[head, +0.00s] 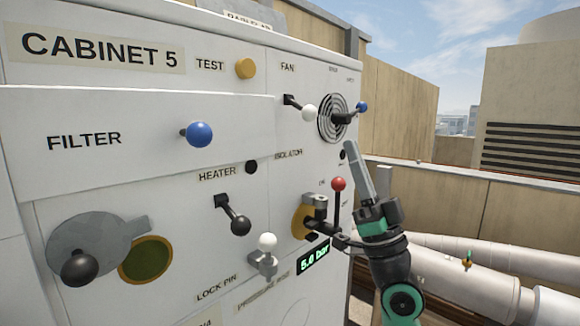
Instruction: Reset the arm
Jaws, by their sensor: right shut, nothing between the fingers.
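My right arm reaches up from the lower right in the head view. My right gripper (350,147) is shut and empty, its grey fingers pointing up and slightly left. It appears in front of the cabinet's right edge, to the right of the red-knobbed lever (338,185) and below the blue-ended handle (361,107). I cannot tell the exact gap to the panel, but the fingers hold nothing. My left gripper is not in view.
The white cabinet (120,105) fills the left, with protruding controls: a blue filter knob (199,133), black heater lever (239,222), white lock-pin knob (267,242) and yellow test button (245,68). Large pipes (450,275) run at lower right. Open air lies right of the gripper.

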